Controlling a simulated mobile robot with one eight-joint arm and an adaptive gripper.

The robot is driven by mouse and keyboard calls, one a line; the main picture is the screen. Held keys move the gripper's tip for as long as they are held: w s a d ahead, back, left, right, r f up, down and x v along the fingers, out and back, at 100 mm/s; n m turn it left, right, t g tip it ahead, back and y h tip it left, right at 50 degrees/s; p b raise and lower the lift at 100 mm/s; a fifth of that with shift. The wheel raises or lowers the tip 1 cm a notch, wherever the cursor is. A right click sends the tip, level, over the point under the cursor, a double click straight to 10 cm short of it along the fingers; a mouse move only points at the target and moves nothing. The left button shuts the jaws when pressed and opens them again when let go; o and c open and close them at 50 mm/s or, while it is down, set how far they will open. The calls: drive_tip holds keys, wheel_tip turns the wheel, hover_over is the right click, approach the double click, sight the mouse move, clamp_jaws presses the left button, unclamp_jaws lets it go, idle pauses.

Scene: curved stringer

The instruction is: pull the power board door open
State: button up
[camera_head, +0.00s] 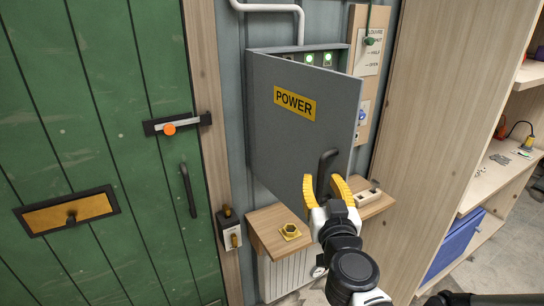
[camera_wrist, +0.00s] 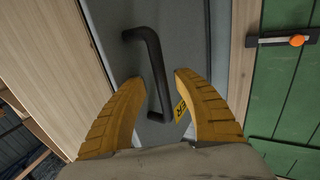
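The power board door (camera_head: 270,125) is a grey panel with a yellow POWER label (camera_head: 295,103). It stands ajar, hinged at the left, with lit green indicators (camera_head: 327,59) showing behind its top edge. Its dark handle (camera_head: 327,162) is at the lower right. My gripper (camera_head: 323,182) has its yellow fingers apart, one on each side of the handle. In the wrist view the handle (camera_wrist: 152,62) passes between the open fingertips (camera_wrist: 160,82), and I see no clear grip on it. The lower part of the handle is partly hidden in the head view.
A wooden shelf (camera_head: 270,232) with a yellow hexagonal part (camera_head: 290,231) lies under the door. A green door (camera_head: 95,130) with an orange-knobbed latch (camera_head: 170,128) is at the left. A tall wooden panel (camera_head: 425,100) and shelving stand close at the right.

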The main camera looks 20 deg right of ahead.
sight(324, 157)
drive_tip(key=shift+w+a, duration=0.1)
drive_tip(key=shift+w, duration=0.15)
wheel_tip(324, 157, up, 9)
drive_tip(key=shift+s+r, duration=0.1)
drive_tip(key=shift+s, duration=0.05)
drive_tip(key=shift+w+r, duration=0.2)
drive_tip(key=shift+r, duration=0.1)
drive_tip(key=shift+s+r, duration=0.1)
idle(0.5)
